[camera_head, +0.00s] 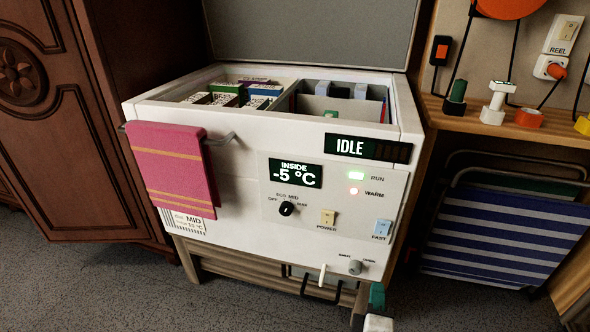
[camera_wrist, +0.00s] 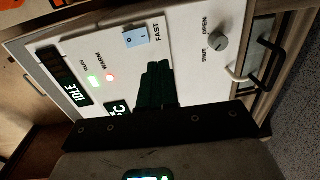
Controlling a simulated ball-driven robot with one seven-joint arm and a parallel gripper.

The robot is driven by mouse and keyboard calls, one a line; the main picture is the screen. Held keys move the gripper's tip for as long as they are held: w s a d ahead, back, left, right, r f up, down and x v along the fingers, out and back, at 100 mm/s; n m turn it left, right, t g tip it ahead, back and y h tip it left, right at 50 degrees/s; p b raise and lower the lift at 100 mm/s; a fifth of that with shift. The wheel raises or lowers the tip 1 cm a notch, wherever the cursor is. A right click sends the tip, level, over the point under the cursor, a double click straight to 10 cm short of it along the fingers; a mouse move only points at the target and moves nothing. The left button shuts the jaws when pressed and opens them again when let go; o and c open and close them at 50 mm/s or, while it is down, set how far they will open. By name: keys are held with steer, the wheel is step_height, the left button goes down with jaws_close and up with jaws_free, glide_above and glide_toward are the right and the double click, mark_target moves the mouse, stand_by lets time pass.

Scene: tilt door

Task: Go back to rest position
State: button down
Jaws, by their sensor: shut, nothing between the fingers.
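My gripper (camera_wrist: 157,70) shows in the wrist view as dark green fingers pressed together, empty, in front of the white panel of a chest freezer (camera_wrist: 95,45). In the head view my gripper (camera_head: 377,294) is a small green piece at the bottom edge, below the right front of the freezer (camera_head: 235,170). The rest of my arm is mostly out of that view. The fingers appear apart from the panel, though the exact gap cannot be told. The freezer's grey lid (camera_head: 310,30) stands raised, and boxes lie in the open compartments.
A pink towel (camera_head: 172,165) hangs on the front rail (camera_head: 220,140). The panel has a round knob (camera_head: 355,267), a blue FAST switch (camera_head: 382,229) and an IDLE display (camera_head: 350,147). A wooden shelf (camera_head: 550,130) and folded striped chair (camera_head: 490,235) stand right. Carpet (camera_head: 90,290) is free at front left.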

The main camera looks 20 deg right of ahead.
steer(key=s+d+f+m+g, duration=0.3)
steer(key=s+d+m+g, duration=0.15)
steer(key=s, duration=0.25)
steer(key=s+d+f+m+g, duration=0.3)
steer(key=s+d+m+g, duration=0.15)
steer(key=s+m, duration=0.2)
steer(key=s+a+f+m+g+y, duration=0.1)
steer(key=s+a+f+g+y, duration=0.35)
steer(key=s+a+y, duration=0.55)
step_height(320, 180, up, 31)
steer(key=s+d+h+p, duration=0.1)
steer(key=s+p, duration=0.1)
steer(key=p, duration=2.8)
steer(key=shift+s+d+f+h+p, duration=0.15)
steer(key=shift+s+d+h+p, duration=0.1)
steer(key=shift+h+p, duration=0.15)
